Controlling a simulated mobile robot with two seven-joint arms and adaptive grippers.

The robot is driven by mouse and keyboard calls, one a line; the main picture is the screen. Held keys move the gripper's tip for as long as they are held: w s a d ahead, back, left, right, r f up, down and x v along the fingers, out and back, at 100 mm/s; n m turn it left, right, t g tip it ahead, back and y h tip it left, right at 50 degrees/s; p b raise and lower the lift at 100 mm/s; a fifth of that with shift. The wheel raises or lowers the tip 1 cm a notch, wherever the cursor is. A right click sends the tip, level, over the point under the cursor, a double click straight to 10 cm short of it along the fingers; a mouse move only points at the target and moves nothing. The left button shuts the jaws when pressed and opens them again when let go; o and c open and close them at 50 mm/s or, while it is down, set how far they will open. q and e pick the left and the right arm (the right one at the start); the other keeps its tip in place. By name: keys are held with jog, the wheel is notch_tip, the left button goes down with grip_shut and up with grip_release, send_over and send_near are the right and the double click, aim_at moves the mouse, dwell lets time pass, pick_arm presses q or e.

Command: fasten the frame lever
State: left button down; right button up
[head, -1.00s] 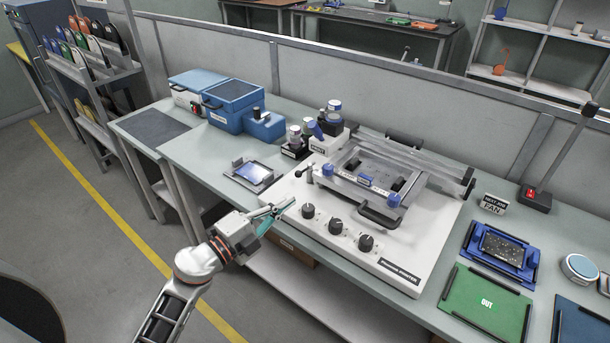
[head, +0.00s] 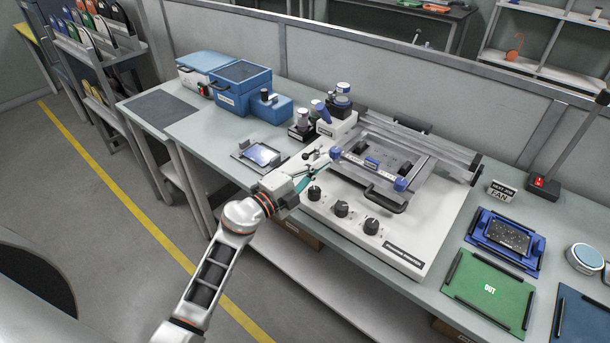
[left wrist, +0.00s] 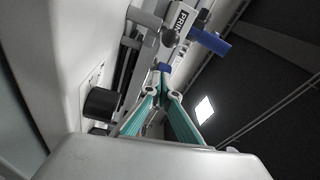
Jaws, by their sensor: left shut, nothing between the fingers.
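The white printer (head: 432,228) stands on the bench with its metal frame (head: 372,168), which has blue knobs and a black front handle. A small lever with a dark knob (head: 312,154) is at the printer's left rear, beside the frame. My left gripper (head: 322,166), with teal fingers, is shut and empty, its tips just in front of the lever and the frame's left blue knob (head: 336,152). I cannot tell if they touch. In the left wrist view the closed fingertips (left wrist: 163,80) point toward a blue knob (left wrist: 165,67). My right gripper is not in view.
Black dials (head: 342,208) line the printer's front, below the gripper. A small tray with a screen (head: 263,155) lies to the left. Bottles (head: 342,100) stand behind. A green board marked OUT (head: 488,289) and a blue tray (head: 503,240) lie to the right.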

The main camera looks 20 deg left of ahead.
pick_arm(q)
jog(key=shift+w+a+f+b, duration=0.15)
jog(key=shift+a, duration=0.5)
jog(key=shift+w+a+f+b, duration=0.1)
jog(key=shift+a, duration=0.5)
jog(key=shift+w+a+f+b, duration=0.15)
jog(key=shift+a, duration=0.5)
jog(key=shift+a, duration=0.1)
